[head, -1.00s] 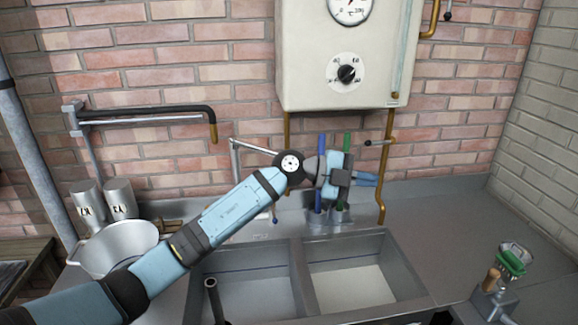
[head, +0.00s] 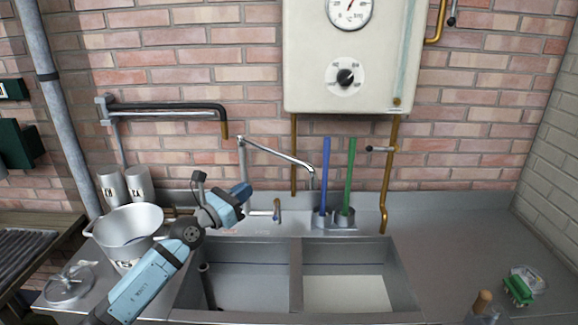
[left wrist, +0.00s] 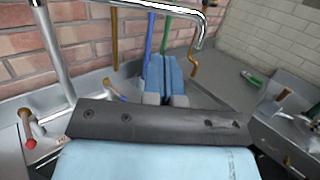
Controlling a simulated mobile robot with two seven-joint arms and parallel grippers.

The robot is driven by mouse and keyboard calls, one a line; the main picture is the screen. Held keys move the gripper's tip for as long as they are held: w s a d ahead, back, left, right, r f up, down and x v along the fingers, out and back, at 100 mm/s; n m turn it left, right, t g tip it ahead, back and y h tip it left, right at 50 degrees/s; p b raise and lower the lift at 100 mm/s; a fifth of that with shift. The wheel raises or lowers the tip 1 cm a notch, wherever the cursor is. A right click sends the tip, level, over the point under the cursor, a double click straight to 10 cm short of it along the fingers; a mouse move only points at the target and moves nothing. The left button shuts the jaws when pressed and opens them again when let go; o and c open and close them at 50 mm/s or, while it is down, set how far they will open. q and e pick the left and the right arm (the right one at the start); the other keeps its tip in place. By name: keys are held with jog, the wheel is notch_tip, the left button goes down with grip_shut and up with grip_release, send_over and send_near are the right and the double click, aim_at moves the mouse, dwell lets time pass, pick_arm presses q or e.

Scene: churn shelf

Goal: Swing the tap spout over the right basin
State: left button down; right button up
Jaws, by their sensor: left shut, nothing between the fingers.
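The chrome tap spout (head: 278,154) runs right from its upright pipe (head: 242,165), and its bent tip hangs near the left edge of the right basin (head: 345,290). Whether the tip is over the basin or the back ledge is hard to tell. The left basin (head: 245,290) lies below and to the left. My left gripper (head: 243,192) is shut and empty, left of the spout tip and apart from it in the picture. In the left wrist view, the spout (left wrist: 165,8) crosses above my shut blue fingers (left wrist: 165,70). My right gripper is not in view.
Blue (head: 325,175) and green (head: 349,175) handles stand in a metal holder behind the right basin. A boiler (head: 345,60) hangs above. A black-sleeved pipe (head: 170,107) and a metal pot (head: 130,228) are at left. The right counter (head: 460,240) has free room.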

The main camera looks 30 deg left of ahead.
aim_at(286, 160)
pick_arm(q)
jog(key=p+x, duration=0.2)
jog(key=x, duration=1.1)
jog(key=shift+w, duration=0.2)
jog(key=shift+w+r, duration=0.1)
jog(key=shift+w, duration=0.15)
jog(key=x, duration=0.3)
jog(key=b+x, duration=0.1)
jog(key=x, duration=0.1)
jog(key=shift+f, duration=0.3)
jog(key=shift+r, duration=0.1)
